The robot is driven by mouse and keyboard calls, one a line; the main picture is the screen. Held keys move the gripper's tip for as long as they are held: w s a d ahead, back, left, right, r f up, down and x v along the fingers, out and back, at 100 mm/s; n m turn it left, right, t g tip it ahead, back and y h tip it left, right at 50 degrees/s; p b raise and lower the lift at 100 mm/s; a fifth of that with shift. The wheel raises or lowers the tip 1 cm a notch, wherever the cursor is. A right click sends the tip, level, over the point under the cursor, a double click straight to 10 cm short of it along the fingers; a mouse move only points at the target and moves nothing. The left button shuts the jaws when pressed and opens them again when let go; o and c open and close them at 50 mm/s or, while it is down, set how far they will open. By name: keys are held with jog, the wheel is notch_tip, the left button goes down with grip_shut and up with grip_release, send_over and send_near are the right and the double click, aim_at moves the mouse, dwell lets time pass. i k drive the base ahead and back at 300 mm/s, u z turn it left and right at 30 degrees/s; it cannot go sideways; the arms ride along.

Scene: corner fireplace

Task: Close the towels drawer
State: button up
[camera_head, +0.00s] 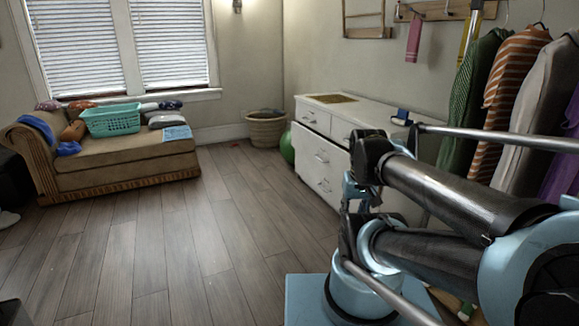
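A white dresser (362,108) stands against the right wall, its front facing left toward the open floor. The top row has a left drawer front (312,118) and a right one (341,132), with wider drawers (322,155) below, all with metal handles. The upper left front may stand slightly proud, but I cannot tell how far any drawer is out. No label or towel marks the towels drawer. My folded arm crosses the right side and hides the dresser's near end. I cannot make out my gripper's fingers.
A tan chaise (130,165) with a teal basket (110,120) stands at the left. A wicker basket (266,130) and a green ball (287,147) are beyond the dresser. Clothes (515,80) hang at the right. The wooden floor (210,240) before the dresser is clear.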

aim_at(316, 147)
jog(key=u, duration=0.3)
jog(key=k, duration=0.7)
jog(key=u, duration=0.55)
jog(key=i, duration=1.85)
jog(key=z, duration=1.1)
jog(key=i, duration=0.4)
jog(key=z, duration=0.1)
